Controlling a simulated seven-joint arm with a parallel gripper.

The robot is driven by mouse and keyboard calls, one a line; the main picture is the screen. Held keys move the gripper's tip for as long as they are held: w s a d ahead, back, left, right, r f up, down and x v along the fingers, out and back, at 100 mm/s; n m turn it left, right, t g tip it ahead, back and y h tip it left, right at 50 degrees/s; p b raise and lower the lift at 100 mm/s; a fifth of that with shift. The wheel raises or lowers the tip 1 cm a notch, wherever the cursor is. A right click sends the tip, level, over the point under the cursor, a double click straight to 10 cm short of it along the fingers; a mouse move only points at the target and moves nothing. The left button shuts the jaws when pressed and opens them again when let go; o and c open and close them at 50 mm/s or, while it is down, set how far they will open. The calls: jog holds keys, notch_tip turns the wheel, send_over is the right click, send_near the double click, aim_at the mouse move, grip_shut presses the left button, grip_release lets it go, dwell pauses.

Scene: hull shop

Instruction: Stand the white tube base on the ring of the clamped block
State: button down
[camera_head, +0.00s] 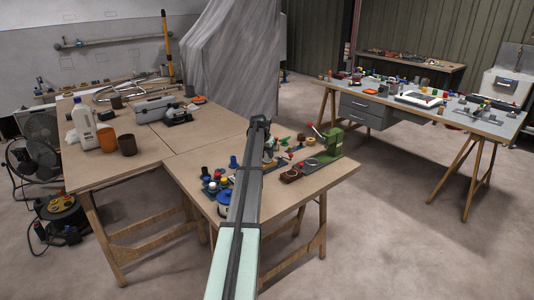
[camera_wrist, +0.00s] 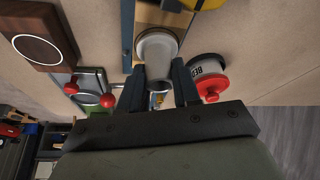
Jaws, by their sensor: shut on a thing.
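The white tube base (camera_wrist: 158,48) is between the two dark jaws of my gripper (camera_wrist: 158,84) in the wrist view, and the gripper is shut on it. Its round end faces the camera; its far end is hidden. A brown block with a pale ring (camera_wrist: 37,49) around a dark round face lies at the upper left of the wrist view, apart from the tube base. A grey metal clamp (camera_wrist: 90,85) with red ball handles is beside that block.
A white tin with a red part (camera_wrist: 208,77) is close to the right jaw. In the head view, a green stand (camera_head: 325,155) with a red lever and a small brown item (camera_head: 291,176) are right of my arm. Several small items crowd the bench left of my arm.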

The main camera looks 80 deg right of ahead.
jog(key=shift+f, duration=0.2)
jog(key=c, duration=1.1)
grip_release()
jog(key=v, duration=1.1)
jog(key=shift+a, duration=0.1)
